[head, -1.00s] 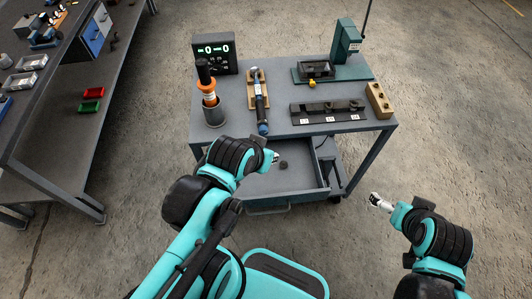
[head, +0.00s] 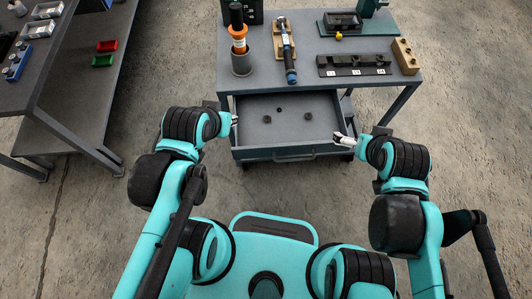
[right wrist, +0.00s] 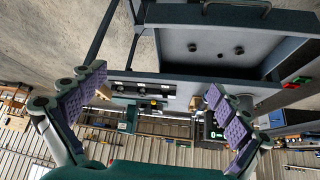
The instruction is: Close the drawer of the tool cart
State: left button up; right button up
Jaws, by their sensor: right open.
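The tool cart (head: 300,75) has a grey top, and its drawer (head: 250,134) is pulled out toward me below it. Three small dark round pieces lie in the drawer. The drawer's front panel (head: 288,153) carries a bar handle. My left gripper (head: 235,119) is at the drawer's left side; its jaws are too small to judge. My right gripper (head: 344,138) is at the front right corner of the drawer; contact cannot be told. In the right wrist view its purple-padded fingers (right wrist: 155,107) are spread with nothing between them, and the drawer (right wrist: 175,50) shows above.
On the cart top stand an orange-and-black tool in a cup (head: 240,55), a blue-black tool on a wooden holder (head: 285,50), a dark rack (head: 352,65) and a wooden block (head: 405,57). A workbench (head: 75,75) stands at left. Floor around the cart is clear.

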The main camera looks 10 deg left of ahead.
aim_at(288, 132)
jog(key=j+z, duration=0.4)
jog(key=j, duration=0.4)
jog(key=j+z, duration=0.35)
jog(key=j, duration=0.45)
